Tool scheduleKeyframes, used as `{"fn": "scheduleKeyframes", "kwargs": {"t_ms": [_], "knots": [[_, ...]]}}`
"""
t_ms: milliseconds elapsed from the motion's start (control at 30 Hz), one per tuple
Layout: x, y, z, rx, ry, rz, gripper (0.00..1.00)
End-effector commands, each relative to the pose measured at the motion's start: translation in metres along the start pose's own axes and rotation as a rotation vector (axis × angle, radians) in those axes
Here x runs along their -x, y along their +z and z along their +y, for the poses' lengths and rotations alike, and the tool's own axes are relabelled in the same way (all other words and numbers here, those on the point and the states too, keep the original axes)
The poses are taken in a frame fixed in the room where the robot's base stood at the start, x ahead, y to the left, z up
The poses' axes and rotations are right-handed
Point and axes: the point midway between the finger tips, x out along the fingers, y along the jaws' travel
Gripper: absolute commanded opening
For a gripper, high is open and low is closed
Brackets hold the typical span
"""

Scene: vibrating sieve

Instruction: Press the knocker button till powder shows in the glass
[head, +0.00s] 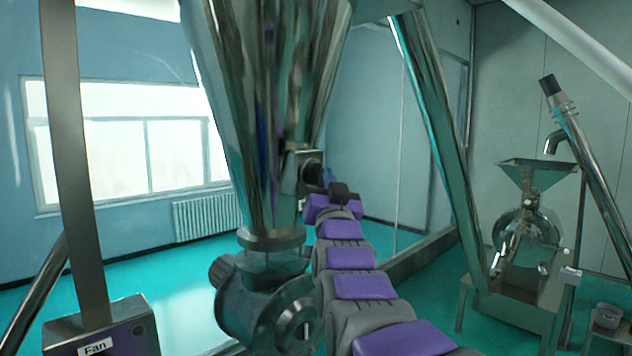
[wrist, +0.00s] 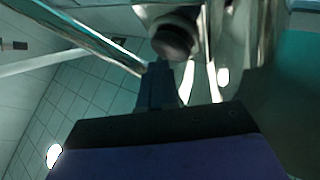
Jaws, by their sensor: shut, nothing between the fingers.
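The steel hopper cone (head: 262,100) stands in the middle of the head view. The knocker (head: 307,170) sits on its right side, low on the cone. In the wrist view the knocker's round dark end (wrist: 174,40), seemingly the button, is just beyond my fingertips. My gripper (wrist: 160,70) is shut and empty, its fingers pointing at that end; I cannot tell whether they touch it. In the head view my gripper is largely hidden behind my arm's end. The glass section (head: 270,262) under the cone looks see-through and dim; I make out no powder in it.
A valve body (head: 262,310) sits below the glass. A box labelled Fan (head: 100,335) stands at the lower left with a post. A steel mill with a funnel (head: 537,175) stands at the right, beside slanted pipes. Teal floor lies open behind.

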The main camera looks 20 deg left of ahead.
Motion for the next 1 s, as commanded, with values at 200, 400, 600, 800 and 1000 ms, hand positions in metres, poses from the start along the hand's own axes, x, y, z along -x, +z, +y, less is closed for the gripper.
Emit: {"fn": "scheduleKeyframes", "kwargs": {"t_ms": [200, 400, 600, 800, 1000], "knots": [[0.002, -0.002, 0.003, -0.001, 0.001, 0.000, 0.00], [0.005, -0.003, 0.005, -0.001, 0.002, 0.001, 0.00], [0.018, -0.010, 0.014, 0.000, 0.002, 0.003, 0.00], [0.030, -0.020, 0.023, -0.002, 0.002, 0.003, 0.00], [0.037, -0.025, 0.028, -0.001, 0.002, 0.000, 0.00]]}}
